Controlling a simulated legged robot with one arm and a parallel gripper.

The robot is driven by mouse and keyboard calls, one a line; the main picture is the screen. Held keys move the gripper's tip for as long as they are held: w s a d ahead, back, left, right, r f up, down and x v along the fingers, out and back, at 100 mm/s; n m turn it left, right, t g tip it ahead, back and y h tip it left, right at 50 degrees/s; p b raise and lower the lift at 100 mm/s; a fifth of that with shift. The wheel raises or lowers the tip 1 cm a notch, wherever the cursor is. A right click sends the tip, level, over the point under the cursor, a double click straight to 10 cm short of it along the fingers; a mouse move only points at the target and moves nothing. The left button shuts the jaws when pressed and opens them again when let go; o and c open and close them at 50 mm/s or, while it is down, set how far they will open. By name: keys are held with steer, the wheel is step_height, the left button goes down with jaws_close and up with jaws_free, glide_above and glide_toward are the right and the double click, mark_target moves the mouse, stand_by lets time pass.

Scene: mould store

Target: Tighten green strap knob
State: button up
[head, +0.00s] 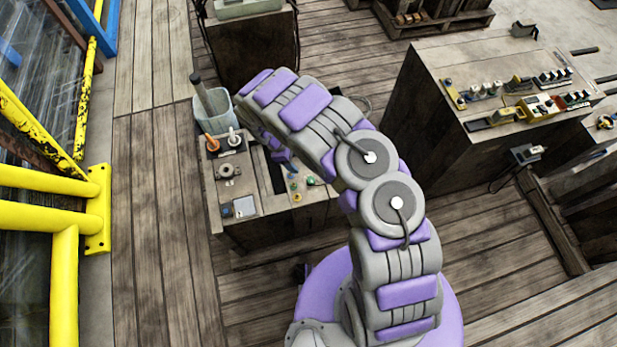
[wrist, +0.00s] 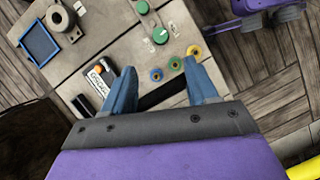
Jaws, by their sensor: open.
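Two green knobs show in the wrist view: a round one (wrist: 160,36) with a pale mark beside it, and another (wrist: 142,7) at the top edge. I cannot tell which belongs to a strap. A black strip (wrist: 160,95) lies between my fingers. My gripper (wrist: 161,66) is open, its two blue fingers apart and nothing between them held. The nearer green knob lies beyond the fingertips, near the middle.
Blue, green and yellow rings (wrist: 175,63) lie by the right finger. A blue-rimmed tray (wrist: 38,42) and grey collar (wrist: 60,20) stand left. A bin (head: 214,104) stands behind the bench; a larger workbench (head: 430,110) is right.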

mark_target(311, 180)
steer(key=x, duration=0.3)
steer(key=b+x, duration=0.1)
steer(key=x, duration=0.3)
steer(key=a+x, duration=0.1)
steer(key=x, duration=0.3)
steer(key=shift+f+b, duration=0.3)
steer(key=shift+f, duration=0.15)
steer(key=shift+d+f, duration=1.05)
steer(key=shift+d, duration=0.05)
steer(key=shift+d+f, duration=0.15)
steer(key=shift+d, duration=0.1)
steer(key=shift+a, duration=0.6)
steer(key=shift+c, duration=1.3)
steer(key=shift+d, duration=0.35)
steer(key=c, duration=0.6)
steer(key=shift+c, duration=0.9)
